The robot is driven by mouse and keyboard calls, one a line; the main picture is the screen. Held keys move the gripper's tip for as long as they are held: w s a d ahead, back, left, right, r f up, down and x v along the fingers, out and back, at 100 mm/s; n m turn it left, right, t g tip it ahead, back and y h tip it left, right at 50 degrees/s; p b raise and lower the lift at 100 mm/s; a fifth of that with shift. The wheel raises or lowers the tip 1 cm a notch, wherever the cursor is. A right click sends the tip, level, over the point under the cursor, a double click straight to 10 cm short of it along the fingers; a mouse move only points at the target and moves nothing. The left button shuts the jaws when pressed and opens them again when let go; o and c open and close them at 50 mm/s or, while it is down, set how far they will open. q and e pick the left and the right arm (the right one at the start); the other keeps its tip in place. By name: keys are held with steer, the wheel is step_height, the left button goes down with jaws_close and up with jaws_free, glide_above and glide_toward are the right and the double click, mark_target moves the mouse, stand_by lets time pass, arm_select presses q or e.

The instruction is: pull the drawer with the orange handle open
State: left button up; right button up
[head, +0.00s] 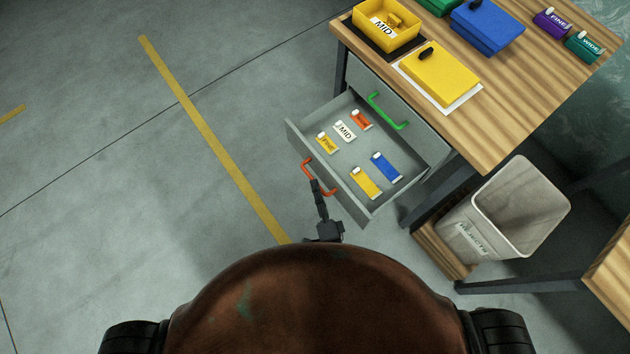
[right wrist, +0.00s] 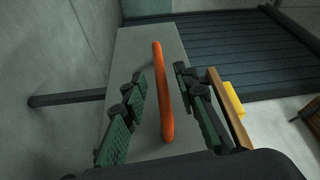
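The grey drawer (head: 300,138) with the orange handle (head: 307,170) stands pulled well out from under the wooden table, its inside in plain view. My right gripper (head: 317,188) is at this handle in the head view. In the right wrist view, the orange handle (right wrist: 162,95) runs between the two fingers of my right gripper (right wrist: 160,78). The fingers are apart, with a gap visible on each side of the handle. My left gripper is not in view.
Several coloured tags (head: 345,131) lie in the drawer. A green handle (head: 388,112) is on the closed drawer above. Trays and boxes stand on the table (head: 510,100). A pale bin (head: 520,205) stands to the right. The floor to the left is clear.

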steer(key=v, duration=0.4)
steer(key=shift+s, duration=0.2)
stand_by(0.4)
